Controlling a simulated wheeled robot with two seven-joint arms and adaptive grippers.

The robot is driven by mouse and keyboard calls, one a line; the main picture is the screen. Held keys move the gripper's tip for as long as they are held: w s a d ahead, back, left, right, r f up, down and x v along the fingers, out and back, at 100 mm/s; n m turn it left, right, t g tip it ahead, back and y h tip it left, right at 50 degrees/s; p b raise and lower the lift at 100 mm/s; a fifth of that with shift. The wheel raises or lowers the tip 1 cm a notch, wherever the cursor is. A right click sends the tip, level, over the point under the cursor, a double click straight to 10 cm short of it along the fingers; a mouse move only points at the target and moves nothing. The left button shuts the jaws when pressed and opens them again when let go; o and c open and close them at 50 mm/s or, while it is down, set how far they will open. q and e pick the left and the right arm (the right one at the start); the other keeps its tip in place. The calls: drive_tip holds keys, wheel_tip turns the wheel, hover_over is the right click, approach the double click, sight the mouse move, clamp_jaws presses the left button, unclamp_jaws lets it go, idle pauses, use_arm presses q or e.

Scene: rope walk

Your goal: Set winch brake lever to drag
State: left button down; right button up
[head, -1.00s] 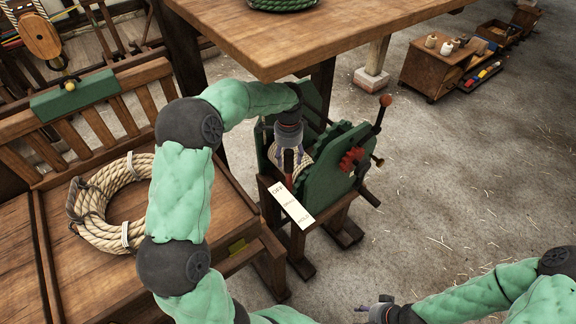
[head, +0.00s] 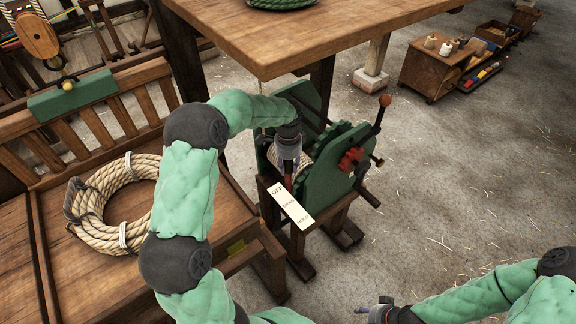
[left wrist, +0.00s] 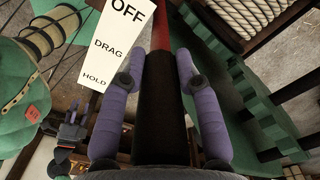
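The winch (head: 328,185) has green side plates and gears and stands on a wooden frame beside the table. Its white label plate (head: 291,206) reads OFF, DRAG, HOLD; it also shows in the left wrist view (left wrist: 113,45). The brake lever has a red shaft and a dark grip (left wrist: 160,100). In the head view the lever stands near the OFF end of the label. My left gripper (left wrist: 161,62) has its purple fingers on both sides of the dark grip, apparently touching it. My right gripper (head: 372,309) is low at the right, away from the winch; its opening is unclear.
A red-knobbed crank lever (head: 379,115) rises from the winch's right side. The wooden table (head: 330,35) overhangs behind the winch. A wooden bench (head: 150,185) with a coil of rope (head: 92,215) is at the left.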

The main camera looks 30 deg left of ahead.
use_arm(q)
drive_tip(key=s+d+f+y+b, duration=0.1)
drive_tip(key=s+d+y+b, duration=0.1)
drive_tip(key=d+b, duration=0.1)
drive_tip(key=s+d+t+y+b, duration=0.1)
drive_tip(key=s+d+b, duration=0.1)
drive_tip(key=d, duration=0.4)
drive_tip(key=shift+f+y+b, duration=0.4)
drive_tip(key=shift+b, duration=0.2)
drive_tip(key=c, duration=0.9)
unclamp_jaws()
drive_tip(key=shift+a, duration=0.1)
drive_tip(key=shift+w+r, duration=0.1)
drive_tip(key=shift+r, duration=0.05)
drive_tip(key=v, duration=1.2)
drive_tip(key=shift+s, duration=0.3)
drive_tip(key=shift+f, duration=0.2)
